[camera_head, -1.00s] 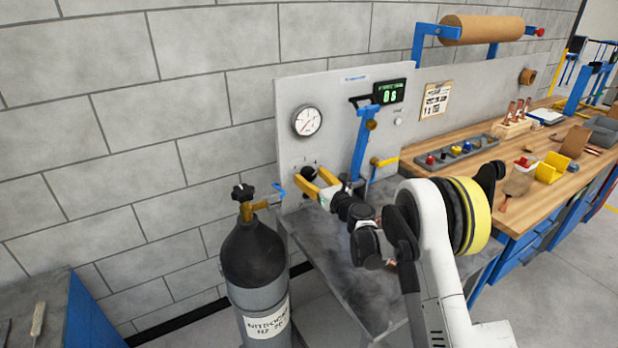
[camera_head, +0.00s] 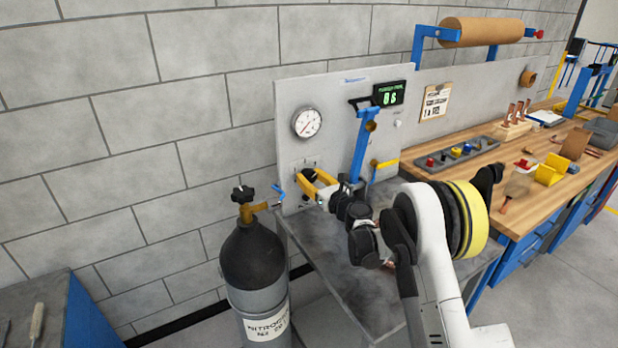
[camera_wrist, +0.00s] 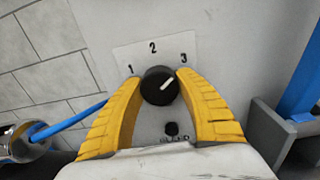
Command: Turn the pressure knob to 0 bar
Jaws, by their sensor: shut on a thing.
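The round black pressure knob (camera_wrist: 160,86) sits on the grey panel, with a white pointer line tilted to the upper right, between the marks 2 and 3. Its scale plate (camera_wrist: 151,55) shows 1, 2 and 3; no 0 is visible. My gripper (camera_wrist: 159,90) has its yellow fingers closed on the knob's left and right sides. In the head view my gripper (camera_head: 310,184) reaches the panel, and the knob (camera_head: 308,174) is partly hidden between the fingers. The round white gauge (camera_head: 307,122) is above; its reading is too small to tell.
A nitrogen cylinder (camera_head: 252,265) stands left of the panel, with a blue hose (camera_wrist: 78,118) beside my left finger. A blue upright lever (camera_head: 362,145) is close on the right. A green-lit display (camera_head: 389,94) is above. The wooden bench (camera_head: 475,190) extends right.

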